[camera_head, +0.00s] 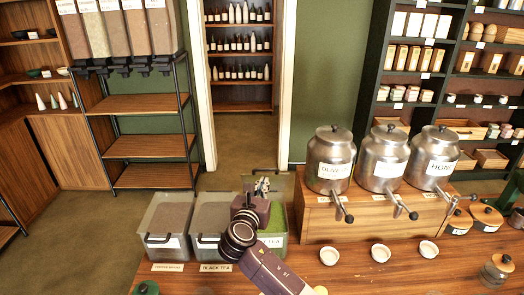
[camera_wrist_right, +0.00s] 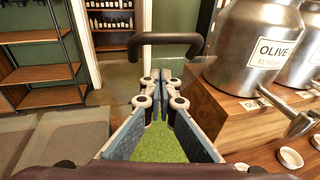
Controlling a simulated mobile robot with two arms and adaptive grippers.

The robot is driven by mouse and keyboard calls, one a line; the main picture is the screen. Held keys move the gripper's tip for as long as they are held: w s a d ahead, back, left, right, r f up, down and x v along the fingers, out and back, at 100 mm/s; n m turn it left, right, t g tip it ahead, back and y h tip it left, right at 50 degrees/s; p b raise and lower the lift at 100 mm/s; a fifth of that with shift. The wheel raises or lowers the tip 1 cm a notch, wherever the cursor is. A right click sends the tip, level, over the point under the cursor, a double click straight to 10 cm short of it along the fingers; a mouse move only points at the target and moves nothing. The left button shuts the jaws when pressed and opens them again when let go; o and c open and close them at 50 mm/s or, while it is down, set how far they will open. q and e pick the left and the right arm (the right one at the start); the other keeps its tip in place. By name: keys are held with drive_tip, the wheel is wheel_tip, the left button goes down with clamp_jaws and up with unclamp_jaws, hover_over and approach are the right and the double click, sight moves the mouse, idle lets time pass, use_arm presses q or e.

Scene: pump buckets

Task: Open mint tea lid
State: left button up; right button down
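The mint tea bin (camera_head: 280,240) is a clear box with green leaves, at the right end of the bin row. My right arm hides part of it and of its label. Its clear lid (camera_head: 282,184) stands raised and tilted at the back. The lid's dark bar handle (camera_wrist_right: 165,39) shows in the right wrist view, just beyond my fingertips and apart from them. My right gripper (camera_head: 262,184) is over the bin, its fingertips (camera_wrist_right: 160,74) together with nothing seen between them. Green tea (camera_wrist_right: 165,148) shows below the fingers. My left gripper is out of view.
A coffee bin (camera_head: 164,242) and black tea bin (camera_head: 208,242) stand to the left, lids down. Metal dispensers, including the olive one (camera_head: 330,160), stand close on the right on a wooden stand (camera_head: 315,220). Small white bowls (camera_head: 329,256) sit before them.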

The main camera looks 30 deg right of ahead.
sight(263, 170)
drive_tip(key=w+r, duration=0.1)
drive_tip(key=w+d+p, duration=0.1)
drive_tip(key=w+d+r, duration=0.1)
drive_tip(key=w, duration=0.1)
drive_tip(key=shift+d+r, duration=0.25)
drive_tip(key=shift+r, duration=0.05)
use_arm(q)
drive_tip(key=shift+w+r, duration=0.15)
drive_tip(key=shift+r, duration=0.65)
use_arm(e)
drive_tip(key=w+d, duration=0.4)
drive_tip(key=w, duration=0.2)
drive_tip(key=shift+w+r, duration=0.2)
drive_tip(key=shift+w, duration=0.1)
drive_tip(key=s+a+p, duration=0.1)
drive_tip(key=s+p, duration=0.1)
drive_tip(key=s+a+p, duration=0.1)
drive_tip(key=s+p, duration=0.1)
drive_tip(key=s+a+p, duration=0.2)
drive_tip(key=p, duration=0.1)
drive_tip(key=shift+s+r, duration=0.25)
drive_tip(key=shift+s+a+f+b, duration=0.3)
drive_tip(key=shift+s+f+b, duration=0.05)
drive_tip(key=shift+s, duration=0.1)
drive_tip(key=shift+s+a, duration=0.35)
drive_tip(key=shift+s, duration=0.25)
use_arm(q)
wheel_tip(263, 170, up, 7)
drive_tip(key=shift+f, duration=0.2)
